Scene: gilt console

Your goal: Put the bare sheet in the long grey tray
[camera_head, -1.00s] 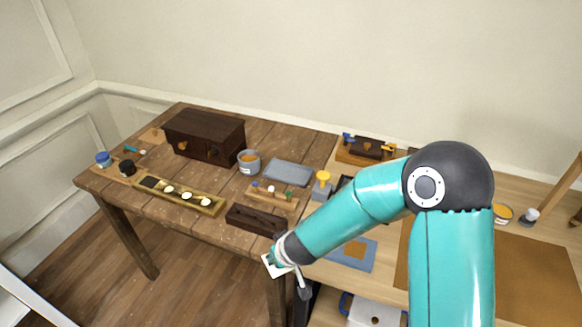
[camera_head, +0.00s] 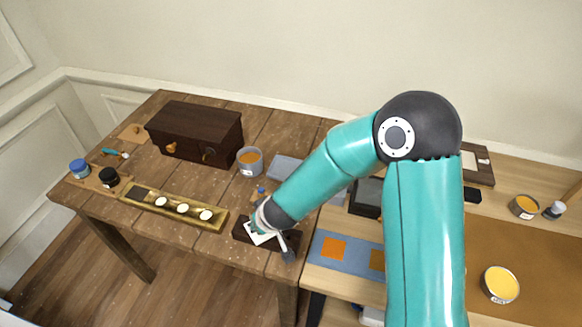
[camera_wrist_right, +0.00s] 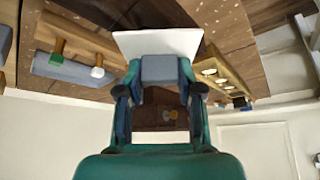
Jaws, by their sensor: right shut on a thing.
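My right gripper (camera_head: 262,224) is shut on a white bare sheet (camera_head: 264,238) and holds it over the dark long box (camera_head: 284,249) at the wooden table's front edge; I cannot tell the gap. A flat grey tray (camera_head: 284,167) lies farther back on the table, partly hidden by my right arm. My left gripper is not in view.
A brass-coloured tray (camera_head: 148,199) with white round pieces lies left of the sheet. A grey pot (camera_head: 249,162) and a dark chest (camera_head: 196,132) stand behind. A blue-grey mat (camera_head: 318,245) with orange squares lies right, partly behind my arm.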

